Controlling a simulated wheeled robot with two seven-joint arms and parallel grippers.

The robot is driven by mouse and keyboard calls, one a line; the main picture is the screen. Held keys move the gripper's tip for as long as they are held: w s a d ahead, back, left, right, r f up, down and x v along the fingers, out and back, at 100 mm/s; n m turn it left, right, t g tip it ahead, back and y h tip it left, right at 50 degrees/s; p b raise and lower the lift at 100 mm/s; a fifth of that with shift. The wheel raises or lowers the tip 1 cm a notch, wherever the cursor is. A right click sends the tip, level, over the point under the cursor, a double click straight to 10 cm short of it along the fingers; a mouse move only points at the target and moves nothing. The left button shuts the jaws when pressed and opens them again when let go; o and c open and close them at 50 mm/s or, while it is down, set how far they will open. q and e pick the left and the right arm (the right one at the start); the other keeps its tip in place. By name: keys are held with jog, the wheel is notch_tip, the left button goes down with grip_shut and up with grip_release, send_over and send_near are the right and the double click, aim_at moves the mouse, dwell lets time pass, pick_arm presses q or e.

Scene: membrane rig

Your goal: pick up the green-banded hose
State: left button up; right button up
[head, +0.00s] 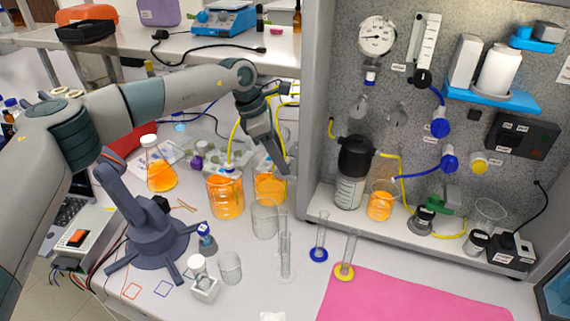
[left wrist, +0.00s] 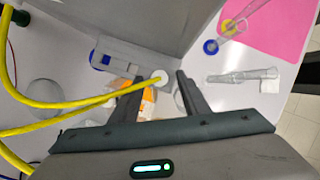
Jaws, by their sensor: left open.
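My left gripper (head: 279,160) points down above the orange-filled beaker (head: 270,187) on the bench. Its two jaws are apart in the left wrist view (left wrist: 160,82). In the head view one yellow hose (head: 235,142) rises from the other orange beaker (head: 226,198), and another yellow hose (head: 283,104) passes by my left gripper. I make out no green band on these hoses. My right gripper is out of view.
Clear glassware, including an empty beaker (head: 265,220) and a tall cylinder (head: 286,256), stands in front of the orange beakers. The grey rig panel (head: 400,100) rises on the right. A pink mat (head: 410,298) lies at front right. An orange flask (head: 159,170) stands left.

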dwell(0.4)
pick_arm(q)
grip_shut()
jog(key=shift+r+b, duration=0.3)
jog(key=shift+r, duration=0.15)
notch_tip(320, 180, up, 17)
jog(key=b, duration=0.4)
jog(key=shift+b, duration=0.4)
